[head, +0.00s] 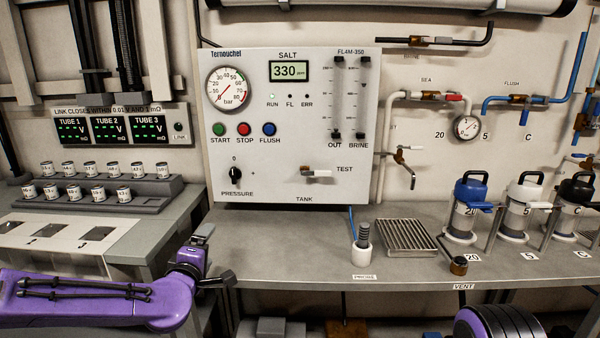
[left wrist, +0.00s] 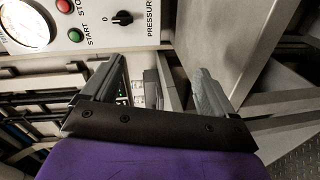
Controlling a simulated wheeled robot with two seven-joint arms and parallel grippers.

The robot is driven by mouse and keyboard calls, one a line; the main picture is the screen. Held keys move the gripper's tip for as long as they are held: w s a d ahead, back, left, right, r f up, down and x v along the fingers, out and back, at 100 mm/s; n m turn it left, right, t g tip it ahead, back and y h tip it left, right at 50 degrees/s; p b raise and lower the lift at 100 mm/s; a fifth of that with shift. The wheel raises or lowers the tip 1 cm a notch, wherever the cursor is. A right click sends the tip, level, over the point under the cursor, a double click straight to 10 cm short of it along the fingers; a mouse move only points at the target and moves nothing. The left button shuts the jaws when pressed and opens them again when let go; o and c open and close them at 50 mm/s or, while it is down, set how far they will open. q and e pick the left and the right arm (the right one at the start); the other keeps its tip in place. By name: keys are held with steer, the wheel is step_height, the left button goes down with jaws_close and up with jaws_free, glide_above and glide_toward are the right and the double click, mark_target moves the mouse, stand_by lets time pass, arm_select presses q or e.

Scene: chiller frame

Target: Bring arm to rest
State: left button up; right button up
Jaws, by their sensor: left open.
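My left arm is purple and reaches in from the left in the head view. Its gripper (head: 212,258) is by the left end of the grey bench (head: 300,265), in front of the gap beside the stepped tube stand. In the left wrist view the two grey fingers (left wrist: 160,78) stand wide apart with nothing between them. Whether the fingers touch the bench edge is hard to tell. My right gripper is not in view.
A control panel (head: 295,180) with gauge, buttons and knob stands behind the bench. A priming cup (head: 362,256), a metal grate (head: 405,238) and several handled canisters (head: 467,215) occupy the bench. Small labelled vials sit on the stepped stand (head: 100,200). The bench's left front is clear.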

arm_select(q)
steer(key=s+a+f+m+g+y+p, duration=0.1)
steer(key=s+f+m+g, duration=0.15)
steer(key=s+f, duration=0.75)
steer(key=s+f+m+g+p, duration=0.15)
steer(key=s+f+g, duration=0.4)
steer(key=f, duration=0.85)
steer(key=s+a+f+m+g, duration=0.1)
steer(key=s+a+f, duration=0.1)
steer(key=s, duration=0.7)
steer(key=s+a+f+m+g+y+p, duration=0.1)
steer(key=s+f, duration=0.3)
steer(key=s, duration=0.5)
steer(key=s+a+f+m+g+y+p, duration=0.1)
steer(key=s+a+f+m+g, duration=0.2)
steer(key=s, duration=0.6)
steer(key=shift+s+a+f, duration=0.35)
steer(key=shift+s+a, duration=0.05)
steer(key=shift+a, duration=0.1)
steer(key=shift+c, duration=0.3)
